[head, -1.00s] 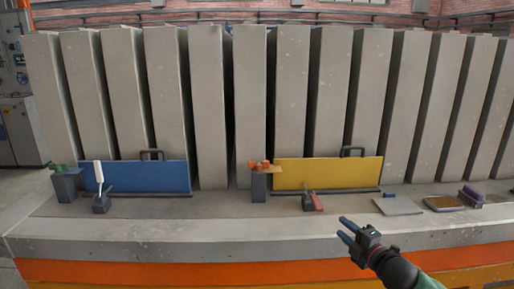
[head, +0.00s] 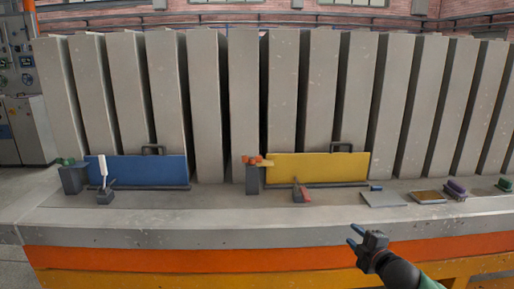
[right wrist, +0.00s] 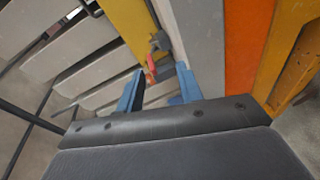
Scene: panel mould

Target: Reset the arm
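My right gripper (head: 355,236) is in front of the bench's front edge at lower right, empty. Its two blue fingers stand apart in the right wrist view (right wrist: 159,88). Behind and left of it, a clamp with a red handle (head: 302,194) stands before the yellow panel (head: 318,167); the handle is lowered toward the front. The red handle (right wrist: 151,70) also shows beyond the fingers in the right wrist view, apart from them. A clamp with an upright white handle (head: 103,170) stands before the blue panel (head: 140,170). My left gripper is out of view.
The concrete bench (head: 200,232) has an orange front band. A grey plate (head: 383,200), a brown-topped plate (head: 428,197), a purple brush-like block (head: 456,187) and a green item (head: 505,183) lie at right. Tall concrete slabs (head: 245,105) stand behind. The space before the bench is clear.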

